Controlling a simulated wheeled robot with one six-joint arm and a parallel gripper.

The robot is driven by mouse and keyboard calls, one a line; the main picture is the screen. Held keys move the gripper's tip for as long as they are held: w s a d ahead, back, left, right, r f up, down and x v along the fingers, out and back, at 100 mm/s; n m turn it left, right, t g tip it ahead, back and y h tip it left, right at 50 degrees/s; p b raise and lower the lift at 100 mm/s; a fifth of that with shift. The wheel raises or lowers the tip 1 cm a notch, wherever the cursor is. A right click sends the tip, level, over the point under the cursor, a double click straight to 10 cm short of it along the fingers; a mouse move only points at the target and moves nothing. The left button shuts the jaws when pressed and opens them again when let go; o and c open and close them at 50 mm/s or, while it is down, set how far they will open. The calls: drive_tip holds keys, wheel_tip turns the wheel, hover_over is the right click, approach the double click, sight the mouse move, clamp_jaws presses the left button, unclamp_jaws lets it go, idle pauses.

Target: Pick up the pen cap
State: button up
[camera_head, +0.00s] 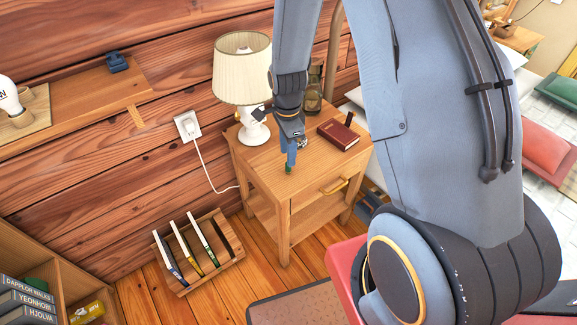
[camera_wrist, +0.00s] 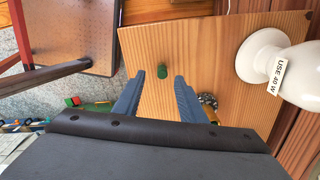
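The pen cap looks like a small green cylinder (camera_wrist: 162,71) on the wooden nightstand top (camera_wrist: 205,50). In the wrist view it lies just beyond the gap between my fingertips, apart from both. In the head view a bit of green (camera_head: 288,169) shows just under my fingertips, near the nightstand's front edge. My gripper (camera_wrist: 158,82) is open, with two blue fingers spread and nothing between them. In the head view my gripper (camera_head: 291,152) points down at the tabletop, and its fingers overlap there.
A white lamp (camera_head: 253,131) stands at the nightstand's back left; its base (camera_wrist: 270,55) is right in the wrist view. A dark red book (camera_head: 338,134) lies right of my gripper. A dark lantern-like object (camera_head: 313,98) stands behind. A small patterned object (camera_wrist: 208,101) lies beside one finger.

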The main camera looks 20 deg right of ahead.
drive_tip(key=shift+w+f+p, duration=0.2)
drive_tip(key=shift+f+p, duration=0.6)
drive_tip(key=shift+f, duration=2.4)
clamp_jaws()
